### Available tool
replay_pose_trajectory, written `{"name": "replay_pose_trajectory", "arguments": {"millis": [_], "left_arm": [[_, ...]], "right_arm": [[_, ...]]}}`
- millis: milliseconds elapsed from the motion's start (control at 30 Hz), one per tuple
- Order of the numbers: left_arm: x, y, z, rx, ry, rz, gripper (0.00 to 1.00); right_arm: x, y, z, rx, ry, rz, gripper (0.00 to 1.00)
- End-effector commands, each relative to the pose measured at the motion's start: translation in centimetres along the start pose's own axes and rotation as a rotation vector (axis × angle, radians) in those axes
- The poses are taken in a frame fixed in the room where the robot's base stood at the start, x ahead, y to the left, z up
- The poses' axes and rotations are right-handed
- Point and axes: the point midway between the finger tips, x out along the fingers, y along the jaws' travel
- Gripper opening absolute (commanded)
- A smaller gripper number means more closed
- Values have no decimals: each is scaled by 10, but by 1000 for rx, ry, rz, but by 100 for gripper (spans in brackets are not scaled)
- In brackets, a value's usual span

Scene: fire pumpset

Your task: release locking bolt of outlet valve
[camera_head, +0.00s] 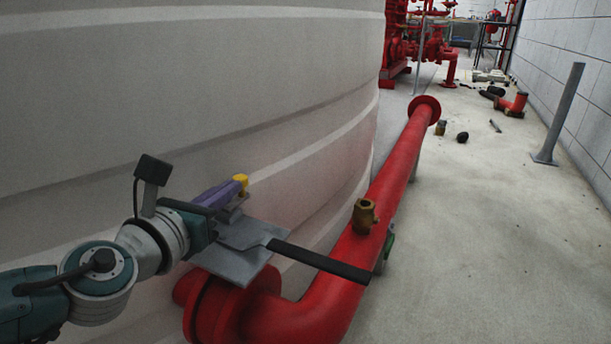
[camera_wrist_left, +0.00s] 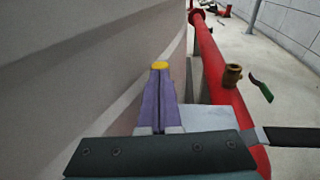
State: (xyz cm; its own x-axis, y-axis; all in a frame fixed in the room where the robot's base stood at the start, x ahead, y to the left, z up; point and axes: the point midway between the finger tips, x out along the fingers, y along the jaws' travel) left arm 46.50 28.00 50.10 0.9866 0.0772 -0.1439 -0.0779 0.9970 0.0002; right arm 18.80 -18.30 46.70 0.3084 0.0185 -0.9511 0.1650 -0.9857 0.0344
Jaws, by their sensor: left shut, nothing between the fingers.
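The outlet valve shows as a grey plate (camera_head: 232,262) with a long black handle (camera_head: 325,263), above the red pipe's flange. The plate (camera_wrist_left: 207,118) and handle (camera_wrist_left: 295,137) also show in the left wrist view. My left gripper (camera_head: 234,186) has purple fingers, shut together with nothing between them, just above the plate beside the tank. A small yellow piece (camera_head: 241,180) shows right at the fingertips, also in the left wrist view (camera_wrist_left: 160,65). I cannot tell if it is the locking bolt or whether the fingers touch it. My right gripper is out of view.
A large white tank (camera_head: 190,90) fills the left side. A grey post (camera_head: 560,115) stands at right. The concrete floor (camera_head: 500,240) is mostly clear there.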

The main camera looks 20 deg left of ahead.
Motion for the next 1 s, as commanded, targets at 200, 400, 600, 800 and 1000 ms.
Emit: {"name": "replay_pose_trajectory", "arguments": {"millis": [200,400,600,800,1000], "left_arm": [[-7,0,0,1,3,-1,0],[-41,0,2,2,6,-2,0],[-80,0,0,2,7,-2,0],[-100,1,-1,1,5,-1,0],[-104,1,-2,0,3,0,0]], "right_arm": [[-4,0,1,0,-5,-1,50],[-18,0,-4,0,-5,-1,50],[-29,0,-7,0,-7,-2,50],[-34,0,-8,0,-7,-2,50],[-33,0,-8,0,-7,-2,50]]}}
